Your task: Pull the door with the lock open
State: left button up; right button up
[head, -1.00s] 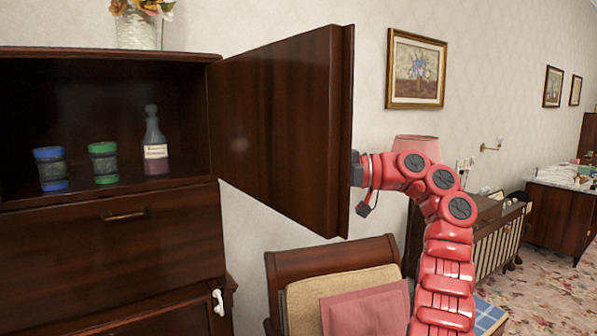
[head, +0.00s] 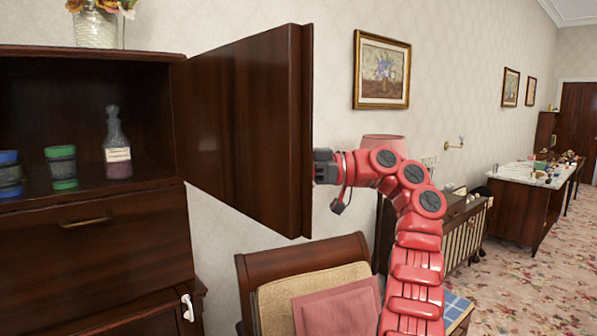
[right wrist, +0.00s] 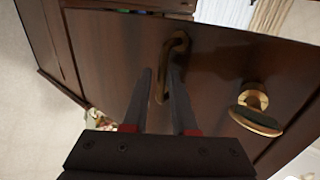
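The dark wooden cabinet door (head: 247,125) stands swung far out from the cabinet, which is open behind it. My right gripper (head: 315,167) is at the door's outer face near its free edge; its fingers are hidden there in the head view. The brass lock (right wrist: 254,98) is on the same face, to the right of the handle. My left gripper is out of view.
The cabinet shelf holds a bottle (head: 117,153) and two jars (head: 61,167). A chair with cushions (head: 335,308) stands below the door. A white-topped dresser (head: 517,213) and patterned carpet lie to the right.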

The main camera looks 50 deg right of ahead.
jog(key=p+v, duration=0.3)
jog(key=v, duration=0.7)
jog(key=shift+s, duration=0.1)
dwell(0.3)
